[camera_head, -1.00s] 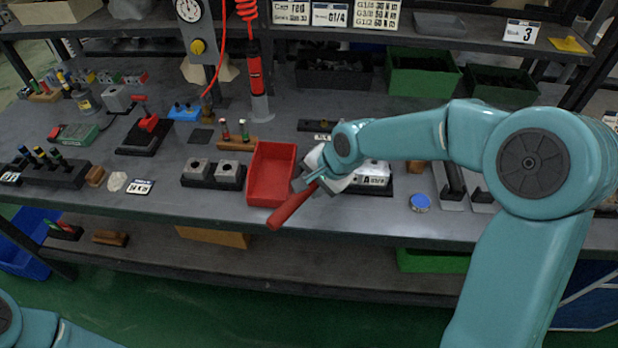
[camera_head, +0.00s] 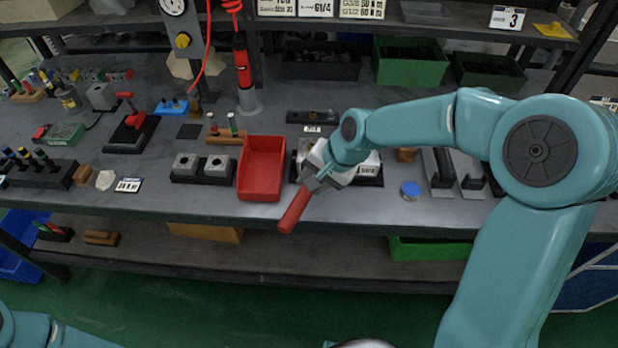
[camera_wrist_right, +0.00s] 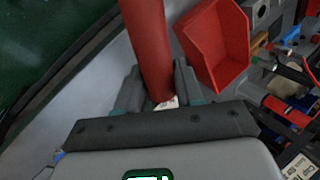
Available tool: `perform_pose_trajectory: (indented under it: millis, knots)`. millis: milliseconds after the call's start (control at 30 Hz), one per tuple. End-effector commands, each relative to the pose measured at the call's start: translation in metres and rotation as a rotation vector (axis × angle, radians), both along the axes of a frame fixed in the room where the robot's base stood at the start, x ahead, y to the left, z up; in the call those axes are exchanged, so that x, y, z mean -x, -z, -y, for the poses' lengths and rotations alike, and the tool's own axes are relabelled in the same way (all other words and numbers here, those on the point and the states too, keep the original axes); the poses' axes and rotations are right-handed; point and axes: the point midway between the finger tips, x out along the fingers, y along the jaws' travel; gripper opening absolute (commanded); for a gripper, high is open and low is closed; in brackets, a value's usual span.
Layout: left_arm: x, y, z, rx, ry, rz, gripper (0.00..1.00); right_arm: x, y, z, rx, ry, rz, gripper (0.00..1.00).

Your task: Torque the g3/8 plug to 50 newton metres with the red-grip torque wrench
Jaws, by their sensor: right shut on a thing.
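The red-grip torque wrench is held in my right gripper (camera_head: 318,180). Its red grip (camera_head: 296,211) slants down and left over the bench's front edge. In the right wrist view the red grip (camera_wrist_right: 147,45) lies between the two fingers (camera_wrist_right: 158,88). The wrench's head is hidden. A pale valve block (camera_head: 368,167) on a dark base stands just behind my right gripper, partly covered by it. I cannot make out the G3/8 plug. My left gripper is out of view; only part of my left arm shows at the lower left.
A red bin (camera_head: 262,170) stands just left of the wrench, and shows in the right wrist view (camera_wrist_right: 215,45). Two grey blocks (camera_head: 203,168) stand left of it. A blue round object (camera_head: 410,189) lies to the right. The bench's front strip (camera_head: 220,205) is mostly clear.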

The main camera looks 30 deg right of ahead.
Motion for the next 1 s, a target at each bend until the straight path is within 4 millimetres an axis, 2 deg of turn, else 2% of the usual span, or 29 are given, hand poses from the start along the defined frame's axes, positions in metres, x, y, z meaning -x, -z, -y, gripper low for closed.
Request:
perform_pose_trajectory:
  millis: [200, 633, 1000]
  knots:
    - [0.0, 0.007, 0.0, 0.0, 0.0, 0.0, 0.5, 0.006, 0.0, 0.006, 0.001, -0.052, 0.004, 0.0]
    - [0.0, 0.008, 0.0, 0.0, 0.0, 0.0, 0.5, 0.008, -0.001, 0.007, 0.0, -0.071, 0.004, 0.0]
    - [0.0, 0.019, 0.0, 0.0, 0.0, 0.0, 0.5, 0.019, 0.0, 0.019, 0.0, -0.173, 0.003, 0.0]
